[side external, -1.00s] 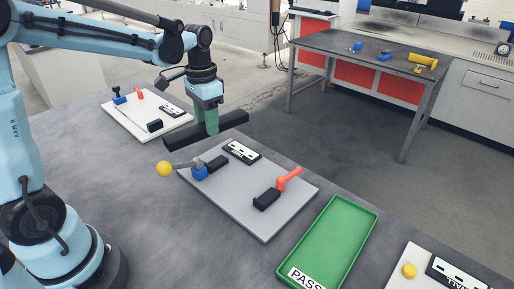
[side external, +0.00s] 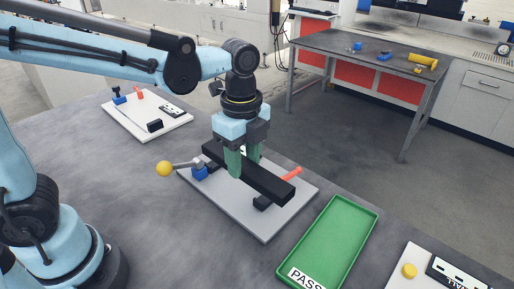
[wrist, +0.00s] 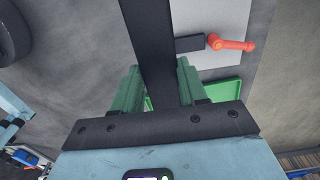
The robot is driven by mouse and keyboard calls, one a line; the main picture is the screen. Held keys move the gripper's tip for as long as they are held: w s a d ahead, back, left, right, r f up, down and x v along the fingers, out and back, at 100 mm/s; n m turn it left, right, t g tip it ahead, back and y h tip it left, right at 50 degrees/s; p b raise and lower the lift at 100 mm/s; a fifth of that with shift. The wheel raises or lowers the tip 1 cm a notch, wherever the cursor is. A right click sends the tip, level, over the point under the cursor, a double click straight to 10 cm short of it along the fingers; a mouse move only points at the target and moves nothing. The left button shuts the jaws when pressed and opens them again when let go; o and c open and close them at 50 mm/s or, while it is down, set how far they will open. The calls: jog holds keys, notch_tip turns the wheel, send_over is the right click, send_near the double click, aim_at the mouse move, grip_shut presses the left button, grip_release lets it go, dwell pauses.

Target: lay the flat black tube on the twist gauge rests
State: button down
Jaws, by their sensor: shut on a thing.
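The flat black tube (side external: 268,182) is a long dark bar held across my gripper (side external: 243,165). Green fingers are shut on its sides near the middle. It lies lengthwise over the twist gauge, a light grey plate (side external: 266,228). One black rest (side external: 262,202) shows under the tube's near right end; the other rest is hidden. I cannot tell whether the tube touches the rests. In the wrist view the tube (wrist: 152,45) runs up between the fingers, with a rest (wrist: 189,44) beside its right edge.
The gauge has an orange lever (side external: 292,174) and a blue block (side external: 199,173) with a yellow-knobbed arm (side external: 164,168). A green PASS tray (side external: 338,225) lies to the right. Another white fixture plate (side external: 130,118) is at back left. A yellow-knobbed plate (side external: 409,271) is at front right.

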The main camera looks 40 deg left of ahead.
jog(key=w+a+f, duration=0.1)
jog(key=a, duration=0.1)
jog(key=w+a+f, duration=0.3)
jog(key=a+f, duration=0.1)
jog(key=shift+w+a, duration=0.4)
jog(key=shift+f, duration=2.05)
jog(key=shift+f, duration=0.1)
jog(key=c, duration=0.6)
grip_release()
